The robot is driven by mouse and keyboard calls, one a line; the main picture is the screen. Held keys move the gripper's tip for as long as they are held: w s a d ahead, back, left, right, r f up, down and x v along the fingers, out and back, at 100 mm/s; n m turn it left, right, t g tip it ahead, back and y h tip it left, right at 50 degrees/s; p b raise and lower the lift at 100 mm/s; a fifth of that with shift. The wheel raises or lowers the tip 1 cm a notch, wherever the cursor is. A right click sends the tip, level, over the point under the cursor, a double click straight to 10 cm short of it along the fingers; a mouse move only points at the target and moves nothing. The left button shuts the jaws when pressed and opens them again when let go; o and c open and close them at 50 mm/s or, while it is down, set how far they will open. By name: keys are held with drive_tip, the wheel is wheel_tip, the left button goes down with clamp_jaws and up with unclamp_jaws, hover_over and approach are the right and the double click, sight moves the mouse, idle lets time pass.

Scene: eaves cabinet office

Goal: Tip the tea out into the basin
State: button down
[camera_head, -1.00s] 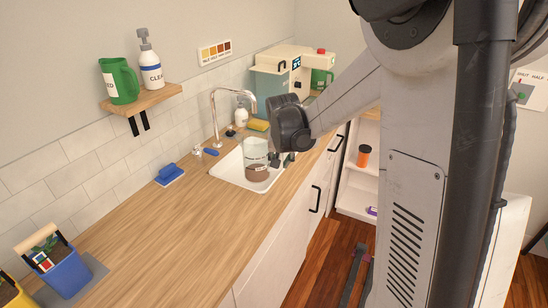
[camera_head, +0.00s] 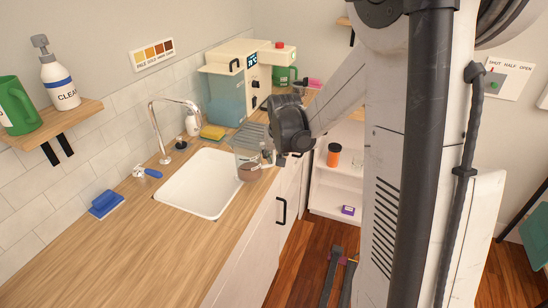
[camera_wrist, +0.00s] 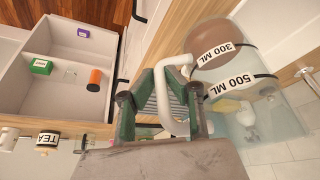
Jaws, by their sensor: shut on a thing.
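A clear jug (camera_head: 247,152) with brown tea (camera_head: 249,172) in its lower part is at the far right corner of the white basin (camera_head: 190,209), apparently beside its rim rather than over its middle. It looks roughly upright. In the wrist view the jug (camera_wrist: 257,110) shows 300 ML and 500 ML marks, and the tea (camera_wrist: 213,35) lies near the 300 mark. My gripper (camera_head: 268,158) is shut on the jug's white handle (camera_wrist: 166,98), between the green-edged fingers in the wrist view. The basin looks empty. The jug's exact height is unclear.
A curved tap (camera_head: 157,130) stands behind the basin. A yellow sponge (camera_head: 212,132), a soap bottle (camera_head: 192,123) and a machine (camera_head: 232,80) are farther back. The near wooden counter (camera_head: 110,255) is clear.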

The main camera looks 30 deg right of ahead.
sight(231, 139)
drive_tip(key=shift+d, duration=0.1)
